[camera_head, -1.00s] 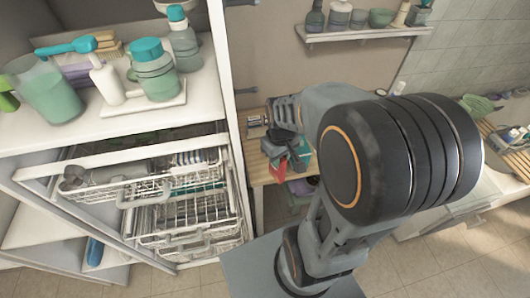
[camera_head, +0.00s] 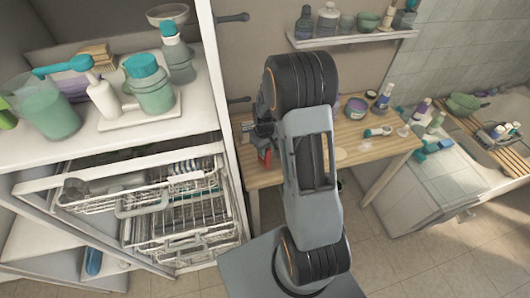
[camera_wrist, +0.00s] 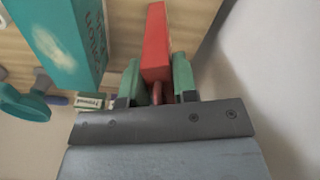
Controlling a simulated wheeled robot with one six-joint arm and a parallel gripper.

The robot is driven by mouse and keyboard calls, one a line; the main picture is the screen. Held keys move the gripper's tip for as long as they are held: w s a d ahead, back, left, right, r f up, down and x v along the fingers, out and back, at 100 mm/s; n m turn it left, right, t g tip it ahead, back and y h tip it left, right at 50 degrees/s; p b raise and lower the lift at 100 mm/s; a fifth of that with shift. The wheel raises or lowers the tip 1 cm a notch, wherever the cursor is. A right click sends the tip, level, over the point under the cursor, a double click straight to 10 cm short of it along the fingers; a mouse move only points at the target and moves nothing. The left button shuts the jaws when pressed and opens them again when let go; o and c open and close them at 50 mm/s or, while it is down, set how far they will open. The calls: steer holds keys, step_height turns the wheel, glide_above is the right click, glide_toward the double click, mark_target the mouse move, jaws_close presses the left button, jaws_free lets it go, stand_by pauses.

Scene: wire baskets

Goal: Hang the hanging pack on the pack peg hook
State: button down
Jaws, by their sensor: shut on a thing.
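My gripper (camera_wrist: 157,82) is shut on a red pack (camera_wrist: 155,42), which stands out between the green fingertips in the wrist view. In the head view a small red part of the pack (camera_head: 265,157) shows below my dark gripper, over the left end of the wooden table. Two dark pegs stick out near the tall white cabinet's right edge, an upper peg (camera_head: 232,17) and a lower peg (camera_head: 239,100). I cannot tell which is the pack peg hook. The gripper is below and right of the lower peg in the picture.
A teal box (camera_wrist: 72,38) stands left of the pack in the wrist view. The wooden table (camera_head: 375,150) holds a purple jar (camera_head: 355,107) and bottles. Wire baskets (camera_head: 180,215) extend from the white cabinet (camera_head: 226,90). A shelf (camera_head: 350,38) hangs above.

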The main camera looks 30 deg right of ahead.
steer(key=shift+w+f+p, duration=0.1)
steer(key=shift+f+p, duration=0.45)
steer(key=shift+f, duration=1.05)
steer(key=shift+f, duration=0.15)
steer(key=c, duration=0.9)
jaws_free()
steer(key=shift+r, duration=0.65)
step_height(320, 180, up, 11)
steer(key=shift+r+b, duration=0.1)
steer(key=shift+b, duration=0.9)
